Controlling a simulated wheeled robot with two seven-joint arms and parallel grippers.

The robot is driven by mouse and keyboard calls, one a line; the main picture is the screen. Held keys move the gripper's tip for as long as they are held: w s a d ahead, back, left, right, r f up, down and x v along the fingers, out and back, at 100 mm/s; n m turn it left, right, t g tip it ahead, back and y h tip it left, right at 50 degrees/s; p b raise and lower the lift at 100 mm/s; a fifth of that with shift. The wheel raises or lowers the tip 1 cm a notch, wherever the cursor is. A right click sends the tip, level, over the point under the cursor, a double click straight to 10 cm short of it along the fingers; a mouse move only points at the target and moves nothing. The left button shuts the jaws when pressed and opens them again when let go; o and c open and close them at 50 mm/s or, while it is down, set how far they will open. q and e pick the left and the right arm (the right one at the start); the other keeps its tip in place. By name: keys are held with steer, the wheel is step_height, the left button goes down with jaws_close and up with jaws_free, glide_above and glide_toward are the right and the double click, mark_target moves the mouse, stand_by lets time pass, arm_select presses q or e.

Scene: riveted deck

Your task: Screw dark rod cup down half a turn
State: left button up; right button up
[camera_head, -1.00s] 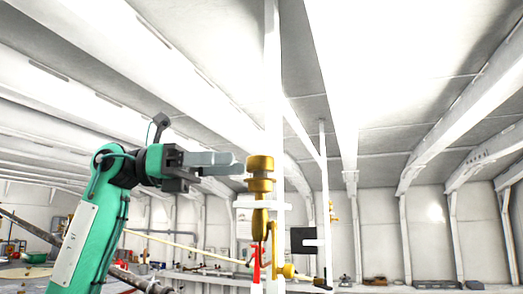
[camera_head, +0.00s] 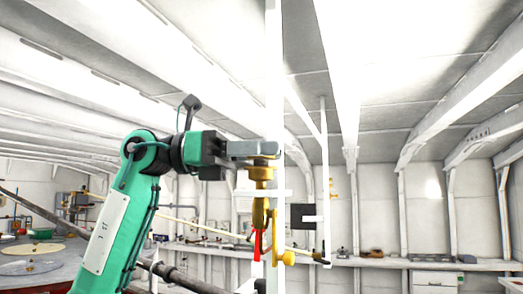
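A brass cup-like fitting (camera_head: 262,173) stands upright at the white post, its narrower brass body running down below the collar. I see no dark cup, and cannot tell whether this fitting is the one named. My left gripper (camera_head: 254,149) reaches in from the left, level, with its grey fingers across the fitting's top. The fingers hide the upper part of the fitting, and I cannot tell whether they are closed on it. My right gripper is not in view.
The white post (camera_head: 273,95) rises beside the gripper. A red lever (camera_head: 258,243) and a brass knob (camera_head: 288,258) sit below the fitting. A black box (camera_head: 302,217) is to the right. A long pale rod (camera_head: 207,232) crosses behind; a dark pipe (camera_head: 180,280) runs low left.

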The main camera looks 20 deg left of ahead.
arm_select(q)
steer(key=shift+g, duration=0.5)
steer(key=m+g, duration=0.3)
steer(key=g, duration=0.2)
steer(key=shift+r+m, duration=0.1)
steer(key=shift+m, duration=0.3)
steer(key=shift+m+g+y, duration=1)
steer(key=shift+m+g, duration=0.8)
steer(key=shift+g, duration=0.8)
steer(key=shift+s+g, duration=0.1)
steer(key=shift+g, duration=0.2)
steer(key=o, duration=1)
steer(key=shift+a, duration=0.1)
